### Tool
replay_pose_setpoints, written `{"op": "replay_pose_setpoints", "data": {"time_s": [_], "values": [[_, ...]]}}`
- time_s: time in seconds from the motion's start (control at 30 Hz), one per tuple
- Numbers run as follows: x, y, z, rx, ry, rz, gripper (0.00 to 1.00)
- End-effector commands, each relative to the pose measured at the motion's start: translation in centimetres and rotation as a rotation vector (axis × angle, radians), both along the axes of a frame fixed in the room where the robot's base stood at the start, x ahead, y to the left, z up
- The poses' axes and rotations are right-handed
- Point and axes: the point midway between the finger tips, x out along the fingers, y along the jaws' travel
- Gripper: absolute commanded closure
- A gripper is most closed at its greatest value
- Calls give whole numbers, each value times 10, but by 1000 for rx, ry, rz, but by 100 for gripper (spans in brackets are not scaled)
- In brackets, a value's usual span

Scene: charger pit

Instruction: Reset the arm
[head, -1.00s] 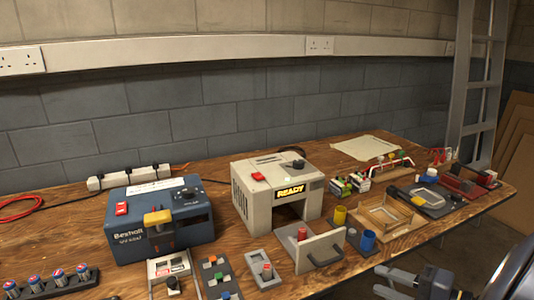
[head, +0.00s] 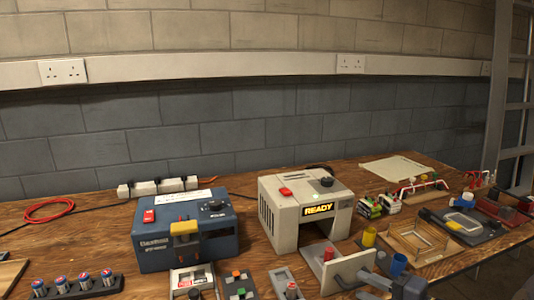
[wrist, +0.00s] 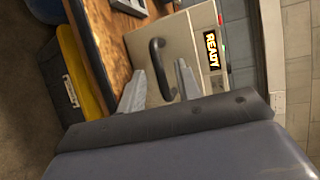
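Beyond the fingers is a pale panel (wrist: 135,48) with a dark handle (wrist: 158,68).
A blue charger box (head: 185,235) stands left of the beige machine. A battery rack (head: 78,286) is at the front left. Small switch blocks (head: 238,284), a wooden tray (head: 418,240) and coloured cylinders (head: 398,264) crowd the front. A yellow object (wrist: 80,72) is below the bench edge.

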Motion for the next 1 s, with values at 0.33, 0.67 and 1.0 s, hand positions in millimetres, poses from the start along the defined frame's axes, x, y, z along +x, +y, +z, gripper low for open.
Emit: {"op": "replay_pose_setpoints", "data": {"time_s": [0.33,0.67,1.0], "values": [[4,1,0,0,0,-1,67],[-2,-3,1,-1,-1,-2,67],[-28,-26,9,-1,-1,-6,67]]}}
